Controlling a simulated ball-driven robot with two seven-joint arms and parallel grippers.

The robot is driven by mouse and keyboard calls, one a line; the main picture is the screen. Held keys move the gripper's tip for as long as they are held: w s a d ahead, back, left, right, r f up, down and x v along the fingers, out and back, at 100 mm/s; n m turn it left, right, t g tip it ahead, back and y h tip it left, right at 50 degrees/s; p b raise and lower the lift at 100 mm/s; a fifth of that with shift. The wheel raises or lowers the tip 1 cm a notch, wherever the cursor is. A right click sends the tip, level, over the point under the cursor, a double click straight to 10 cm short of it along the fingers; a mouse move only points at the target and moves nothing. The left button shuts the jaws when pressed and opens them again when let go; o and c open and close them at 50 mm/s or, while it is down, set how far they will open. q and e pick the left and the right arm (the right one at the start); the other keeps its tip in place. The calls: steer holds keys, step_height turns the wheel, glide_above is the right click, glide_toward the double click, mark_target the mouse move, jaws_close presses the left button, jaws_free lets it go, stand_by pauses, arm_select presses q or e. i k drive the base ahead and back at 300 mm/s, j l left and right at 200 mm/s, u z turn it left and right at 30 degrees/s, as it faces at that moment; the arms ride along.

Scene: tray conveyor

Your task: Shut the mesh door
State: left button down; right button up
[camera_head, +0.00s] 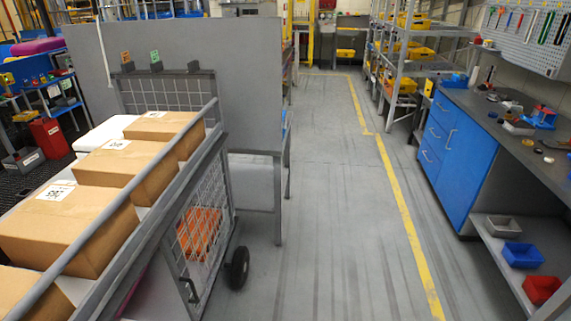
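The mesh door (218,192) is a grey wire-mesh panel in a metal frame, low beside the conveyor's rail, left of centre in the head view. A dark handle (188,289) is at its lower near edge. An orange object (198,232) shows through the mesh. A black wheel (238,268) is at the floor by its lower right. The rail hides part of the upper near side, and I cannot tell how far the door stands open. Neither of my grippers is in view.
Cardboard boxes (70,222) sit on the conveyor at left, behind a grey rail (120,235). A grey partition (190,60) stands beyond. The aisle floor (325,210) is clear. A blue-fronted workbench (450,150) and shelving (400,75) line the right.

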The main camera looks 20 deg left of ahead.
mark_target(164, 245)
steer(key=i+l+u, duration=0.15)
steer(key=i, duration=0.35)
steer(key=i+u, duration=0.15)
steer(key=i, duration=0.35)
steer(key=i+l+u, duration=0.15)
steer(key=i, duration=0.35)
steer(key=i+l+u, duration=0.3)
steer(key=i+u, duration=0.15)
steer(key=i+l+u, duration=0.65)
steer(key=l+u, duration=0.2)
steer(key=l, duration=0.15)
